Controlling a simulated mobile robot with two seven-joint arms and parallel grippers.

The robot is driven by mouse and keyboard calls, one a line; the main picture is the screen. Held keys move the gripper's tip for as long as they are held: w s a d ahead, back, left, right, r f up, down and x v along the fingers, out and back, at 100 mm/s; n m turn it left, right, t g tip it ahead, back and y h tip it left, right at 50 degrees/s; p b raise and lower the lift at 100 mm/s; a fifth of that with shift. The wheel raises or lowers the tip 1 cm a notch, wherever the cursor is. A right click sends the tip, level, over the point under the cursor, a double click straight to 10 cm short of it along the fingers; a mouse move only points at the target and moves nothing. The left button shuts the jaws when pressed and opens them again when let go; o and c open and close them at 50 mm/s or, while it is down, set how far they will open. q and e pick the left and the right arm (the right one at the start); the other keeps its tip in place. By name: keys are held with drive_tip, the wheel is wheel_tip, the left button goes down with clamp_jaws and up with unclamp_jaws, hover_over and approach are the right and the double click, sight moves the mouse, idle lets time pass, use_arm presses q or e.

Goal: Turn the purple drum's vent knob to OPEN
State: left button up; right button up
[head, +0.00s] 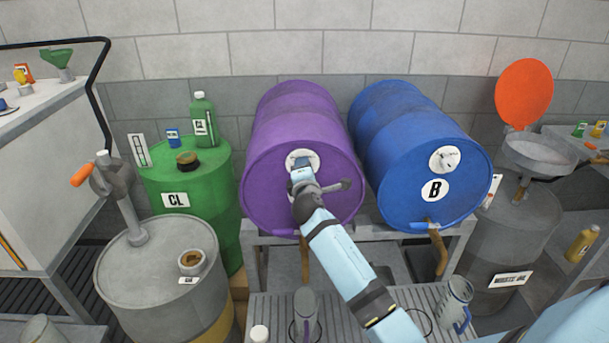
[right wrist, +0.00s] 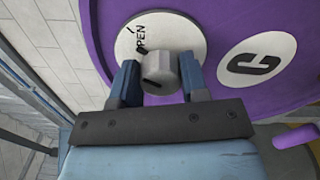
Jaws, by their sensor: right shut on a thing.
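The purple drum (head: 262,130) lies on its side on a rack, its round face toward me. Its white vent dial (head: 303,154) is near the top of that face. In the right wrist view the grey vent knob (right wrist: 159,73) sits on the white dial plate (right wrist: 190,40); the word OPEN is readable at its upper left. My right gripper (right wrist: 160,80) has one finger on each side of the knob and is shut on it. A dark mark shows on the knob's front. In the head view my right gripper (head: 301,168) hides the knob. My left gripper is out of view.
A blue drum (head: 400,130) marked B lies close on the right. A green drum (head: 215,180) marked CL and a grey drum (head: 150,270) with a pump stand at left. A grey funnel (head: 540,155) with an orange lid is at right.

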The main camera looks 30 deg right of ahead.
drive_tip(key=shift+f+m+b, duration=0.15)
drive_tip(key=shift+m+b, duration=0.3)
drive_tip(key=shift+m, duration=1.25)
drive_tip(key=o, duration=0.9)
drive_tip(key=shift+o, duration=0.2)
drive_tip(key=b+v, duration=0.1)
drive_tip(key=v, duration=1.3)
drive_tip(key=shift+d, duration=0.1)
